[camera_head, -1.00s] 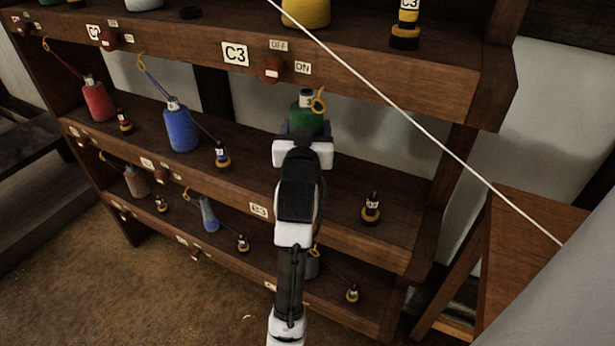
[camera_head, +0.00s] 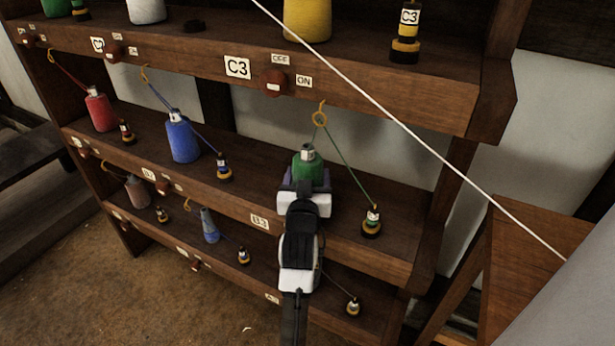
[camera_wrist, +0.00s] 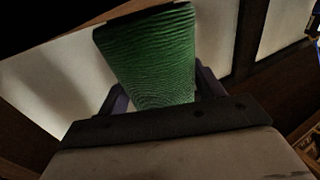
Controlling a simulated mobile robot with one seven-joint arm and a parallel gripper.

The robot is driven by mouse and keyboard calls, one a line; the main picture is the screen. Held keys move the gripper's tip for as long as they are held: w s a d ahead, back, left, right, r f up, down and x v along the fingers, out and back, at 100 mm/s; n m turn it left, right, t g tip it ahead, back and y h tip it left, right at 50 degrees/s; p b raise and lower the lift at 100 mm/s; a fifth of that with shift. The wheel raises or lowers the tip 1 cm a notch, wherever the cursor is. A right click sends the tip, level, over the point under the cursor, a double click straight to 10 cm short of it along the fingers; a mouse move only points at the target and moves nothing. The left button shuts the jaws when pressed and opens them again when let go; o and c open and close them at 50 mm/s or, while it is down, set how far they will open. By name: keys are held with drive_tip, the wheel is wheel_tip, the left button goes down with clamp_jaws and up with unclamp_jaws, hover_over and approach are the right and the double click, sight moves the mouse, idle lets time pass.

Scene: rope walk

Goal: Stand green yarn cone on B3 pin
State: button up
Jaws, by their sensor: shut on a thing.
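The green yarn cone (camera_head: 308,168) is upright at the B3 place on the middle shelf, behind the B3 label (camera_head: 260,222). My gripper (camera_head: 304,186) is shut on its lower part from the front. In the wrist view the ribbed green cone (camera_wrist: 150,58) fills the space between the fingers. The cone's base and the B3 pin are hidden by my gripper, so I cannot tell how the cone sits on the pin. Green yarn runs from the cone top up to a yellow ring (camera_head: 320,118) and down to a small bobbin (camera_head: 371,221) at right.
The blue cone (camera_head: 181,140) and red cone (camera_head: 101,110) stand to the left on the same shelf. The C3 shelf edge (camera_head: 350,85) overhangs above, with a red switch knob (camera_head: 273,82). A white line (camera_head: 390,115) crosses the view diagonally.

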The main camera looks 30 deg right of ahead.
drive_tip(key=shift+f, duration=0.15)
drive_tip(key=o, duration=1.2)
drive_tip(key=shift+s+a, duration=0.1)
drive_tip(key=v, duration=1.1)
drive_tip(key=shift+s+a+r+p, duration=0.2)
drive_tip(key=shift+s+p, duration=0.1)
drive_tip(key=shift+p, duration=0.15)
